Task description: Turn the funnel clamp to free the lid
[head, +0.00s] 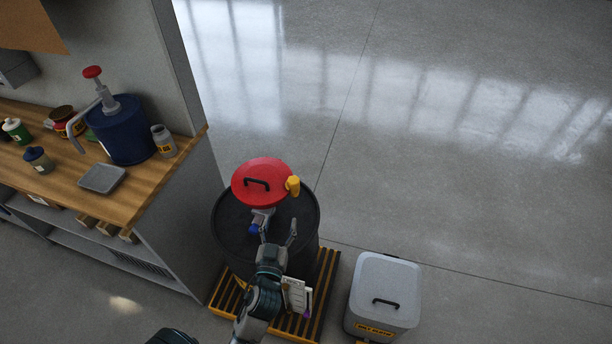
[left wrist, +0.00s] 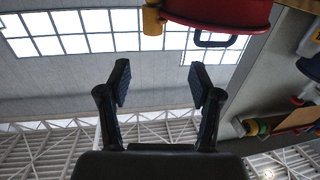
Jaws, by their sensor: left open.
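The round red funnel lid (head: 250,172) with a black handle sits over the dark drum (head: 225,225). The yellow clamp (head: 293,186) is at the lid's right edge. My left gripper (head: 278,222) is open and empty, on the near side of the lid and apart from the clamp. In the left wrist view the red lid (left wrist: 225,12) is cut off at the top, and the yellow clamp (left wrist: 152,18) shows at its left edge. Both lie beyond the spread fingers (left wrist: 162,88). My right gripper is not in view.
The drum stands on a yellow slatted pallet (head: 325,278). A grey lidded bin (head: 385,290) stands to its right. At left, a wooden workbench (head: 130,195) holds a blue pump container (head: 125,135), a tray (head: 102,178) and several small jars. The floor behind and right is clear.

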